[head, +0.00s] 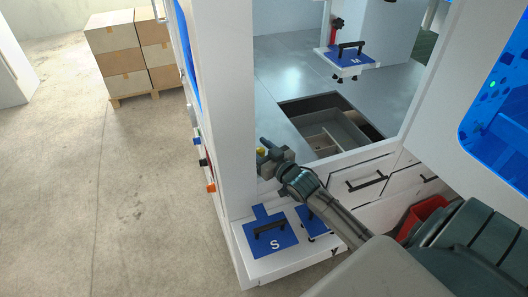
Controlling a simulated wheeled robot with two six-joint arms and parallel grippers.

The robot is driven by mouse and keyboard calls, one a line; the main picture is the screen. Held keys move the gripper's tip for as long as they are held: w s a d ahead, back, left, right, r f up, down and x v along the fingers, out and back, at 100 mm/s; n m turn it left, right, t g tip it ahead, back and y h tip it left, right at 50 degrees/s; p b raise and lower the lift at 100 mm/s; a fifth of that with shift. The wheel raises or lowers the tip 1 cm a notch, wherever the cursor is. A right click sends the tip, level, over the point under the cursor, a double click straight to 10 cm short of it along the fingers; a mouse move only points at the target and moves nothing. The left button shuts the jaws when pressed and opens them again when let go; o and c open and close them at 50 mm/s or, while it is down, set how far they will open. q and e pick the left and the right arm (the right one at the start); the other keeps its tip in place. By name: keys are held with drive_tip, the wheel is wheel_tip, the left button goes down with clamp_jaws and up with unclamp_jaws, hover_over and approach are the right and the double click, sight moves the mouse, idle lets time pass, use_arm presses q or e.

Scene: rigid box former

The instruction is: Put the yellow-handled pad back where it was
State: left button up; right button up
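A small yellow piece (261,151) shows at the fingers of my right gripper (265,155), beside the white post. I cannot tell whether it is the yellow handle or whether the fingers grip it; no pad plate shows with it. On the white shelf at the bottom lie a blue pad marked S (285,243) with a black handle and a second blue pad (314,228), partly hidden by my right forearm. Another blue pad with a black handle (347,56) sits on the mount inside the machine. My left gripper is out of view.
The white post (228,110) stands close left of my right gripper. An open recess (335,125) lies in the grey machine floor. Drawers with black handles (367,180) and a red bin (422,215) are at right. Stacked cartons (120,60) stand far left; the floor between is clear.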

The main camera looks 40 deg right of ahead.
sight(264, 152)
drive_tip(key=shift+s, duration=0.35)
drive_tip(key=s, duration=0.3)
drive_tip(key=shift+s+d, duration=0.2)
drive_tip(key=shift+s, duration=0.55)
drive_tip(key=shift+s+f+b, duration=0.15)
drive_tip(key=shift+s+b, duration=0.2)
drive_tip(key=shift+b, duration=0.3)
drive_tip(key=shift+s+d+r+b, duration=0.1)
drive_tip(key=shift+s+r+b, duration=0.1)
drive_tip(key=shift+s+b, duration=0.4)
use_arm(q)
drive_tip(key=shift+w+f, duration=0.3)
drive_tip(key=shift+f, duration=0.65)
use_arm(e)
drive_tip(key=shift+s, duration=0.15)
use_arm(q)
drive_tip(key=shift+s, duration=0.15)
